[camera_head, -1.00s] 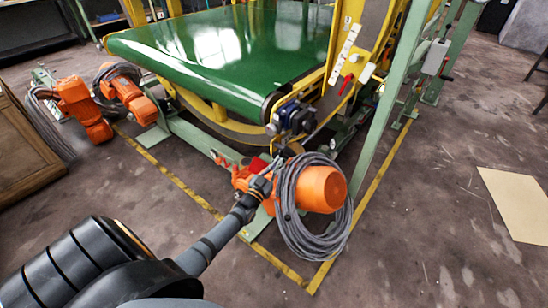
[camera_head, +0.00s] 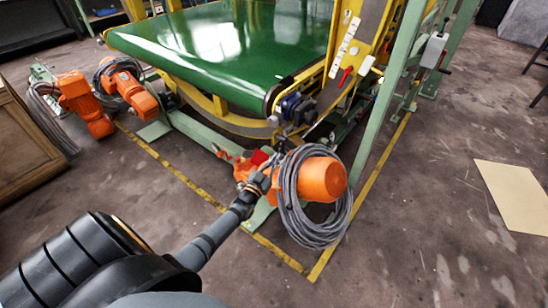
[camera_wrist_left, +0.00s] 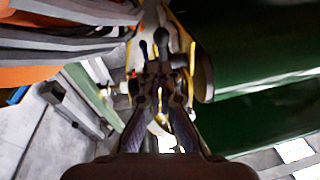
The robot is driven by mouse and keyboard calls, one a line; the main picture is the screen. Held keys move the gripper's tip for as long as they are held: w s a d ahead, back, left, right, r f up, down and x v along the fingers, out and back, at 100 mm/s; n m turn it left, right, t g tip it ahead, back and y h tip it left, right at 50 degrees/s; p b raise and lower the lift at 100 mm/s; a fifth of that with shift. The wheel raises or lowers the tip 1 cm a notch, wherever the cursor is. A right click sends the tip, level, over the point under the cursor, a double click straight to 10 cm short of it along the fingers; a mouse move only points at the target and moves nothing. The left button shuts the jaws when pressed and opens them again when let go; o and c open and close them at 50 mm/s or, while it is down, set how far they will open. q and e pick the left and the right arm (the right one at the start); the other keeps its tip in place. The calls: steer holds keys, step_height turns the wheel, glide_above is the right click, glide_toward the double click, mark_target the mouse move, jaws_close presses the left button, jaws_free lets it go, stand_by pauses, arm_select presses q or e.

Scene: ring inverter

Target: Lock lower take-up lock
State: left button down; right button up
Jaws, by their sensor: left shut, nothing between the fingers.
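My left gripper (camera_head: 272,166) reaches in low beside the orange motor (camera_head: 322,180) with its coiled cable, below the front corner of the green conveyor. In the left wrist view my left gripper (camera_wrist_left: 162,76) has its fingertips together, with nothing held. Two dark, ball-ended levers (camera_wrist_left: 161,38) show just beyond the fingertips; I cannot tell whether they touch, or whether one is the lower take-up lock. In the head view the motor, cable and gripper hide much of that spot. A red handle (camera_head: 346,76) is higher up on the yellow frame. My right gripper is out of view.
The green belt (camera_head: 220,50) rises behind the gripper and fills the right of the wrist view. A green post (camera_head: 388,95) stands to the right. More orange motors (camera_head: 87,105) stand at left. The floor at right is mostly clear, with a beige sheet (camera_head: 515,190).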

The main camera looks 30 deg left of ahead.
arm_select(q)
steer(key=s+f, duration=0.5)
steer(key=s, duration=0.3)
steer(key=shift+s+d+f, duration=0.15)
steer(key=shift+s+d, duration=0.25)
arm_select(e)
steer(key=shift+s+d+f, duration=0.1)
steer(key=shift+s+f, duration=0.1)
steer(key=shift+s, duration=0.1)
